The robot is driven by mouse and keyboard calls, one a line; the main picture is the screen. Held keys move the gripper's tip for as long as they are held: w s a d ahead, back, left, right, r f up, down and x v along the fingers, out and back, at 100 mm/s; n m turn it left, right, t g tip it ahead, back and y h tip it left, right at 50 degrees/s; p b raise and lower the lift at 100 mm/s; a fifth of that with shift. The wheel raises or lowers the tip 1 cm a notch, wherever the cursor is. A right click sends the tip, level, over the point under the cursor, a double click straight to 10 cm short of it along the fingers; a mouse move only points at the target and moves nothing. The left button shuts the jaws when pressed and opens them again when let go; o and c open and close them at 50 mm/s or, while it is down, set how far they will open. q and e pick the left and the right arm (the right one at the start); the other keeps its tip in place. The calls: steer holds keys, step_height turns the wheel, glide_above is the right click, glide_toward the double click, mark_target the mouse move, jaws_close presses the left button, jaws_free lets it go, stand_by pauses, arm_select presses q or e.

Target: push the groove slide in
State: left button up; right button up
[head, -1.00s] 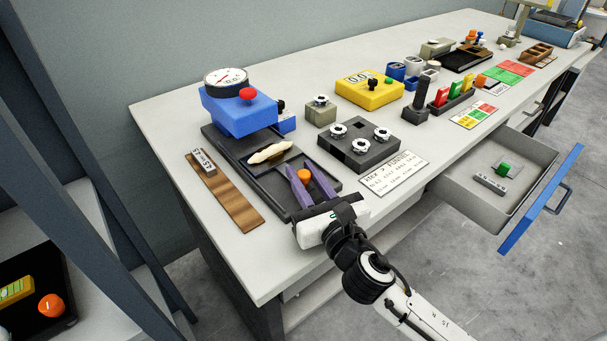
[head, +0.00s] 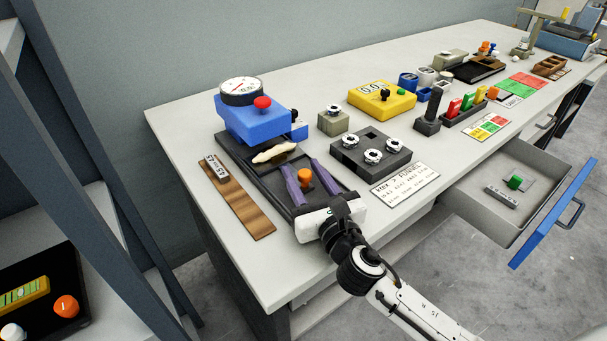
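The groove slide seems to be the dark flat part in the black fixture (head: 232,153), below the blue gauge block (head: 250,119). An orange knob (head: 305,179) stands at its near end, and a pale fibre tuft (head: 275,153) lies farther in. My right gripper (head: 298,164) has a white body and two purple fingers. The fingers lie low over the fixture, one on each side of the orange knob. They are spread apart, with gaps to the knob. The gripper body hides the near end of the fixture. My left gripper is not in view.
A wooden strip (head: 240,205) lies left of the fixture. A dark block with white knobs (head: 345,152) and a label card (head: 405,186) are close on the right. A drawer (head: 465,208) stands open at the right. The near left tabletop is clear.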

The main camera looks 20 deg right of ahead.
steer(key=s+b, duration=0.1)
steer(key=s, duration=0.9)
steer(key=shift+s, duration=0.15)
